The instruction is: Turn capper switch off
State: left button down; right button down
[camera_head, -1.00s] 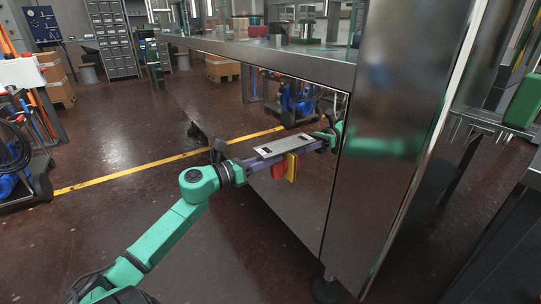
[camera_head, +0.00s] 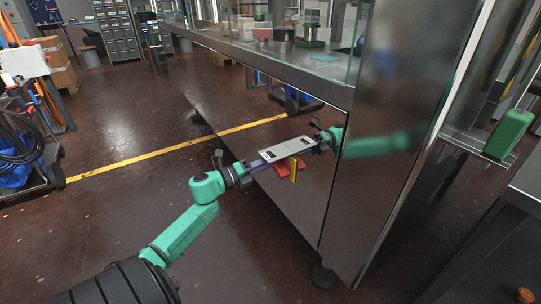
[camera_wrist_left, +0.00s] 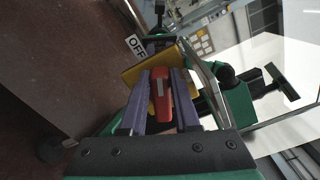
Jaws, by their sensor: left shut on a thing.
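The capper switch is on the shiny metal side panel (camera_head: 296,215) of the machine. It has a red handle (camera_wrist_left: 161,94) in front of a yellow plate (camera_wrist_left: 141,73), with an OFF label (camera_wrist_left: 136,43) beside it in the wrist view. In the head view the red handle (camera_head: 282,171) and yellow plate (camera_head: 293,172) show below a pale plate with black marks (camera_head: 285,139). My left gripper (camera_wrist_left: 162,76) is shut on the red handle, one purple finger on each side. The panel mirrors my arm and the switch. My right gripper is not in view.
The machine's metal tabletop (camera_head: 300,65) with glass guards stands above the panel. A green block (camera_head: 509,134) rests on a rail at the right. A cart with hoses (camera_head: 25,135) stands at the left. The floor left of the machine is clear.

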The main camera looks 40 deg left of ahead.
pick_arm(q)
jog(key=shift+a+f+n+p, duration=0.1)
jog(key=shift+f+n+p, duration=0.2)
jog(key=shift+n+p, duration=0.65)
jog(key=shift+f+n+p, duration=0.3)
jog(key=shift+n+p, duration=0.05)
jog(key=shift+n, duration=1.1)
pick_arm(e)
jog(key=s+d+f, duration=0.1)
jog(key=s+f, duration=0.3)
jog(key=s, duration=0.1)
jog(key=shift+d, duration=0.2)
pick_arm(q)
jog(key=c, duration=0.6)
grip_release()
jog(key=shift+c, duration=0.2)
jog(key=p+v, duration=0.1)
jog(key=v, duration=1.3)
jog(key=shift+s, duration=0.3)
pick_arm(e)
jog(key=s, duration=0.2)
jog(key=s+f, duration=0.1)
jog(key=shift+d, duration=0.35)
pick_arm(q)
jog(key=shift+a, duration=0.1)
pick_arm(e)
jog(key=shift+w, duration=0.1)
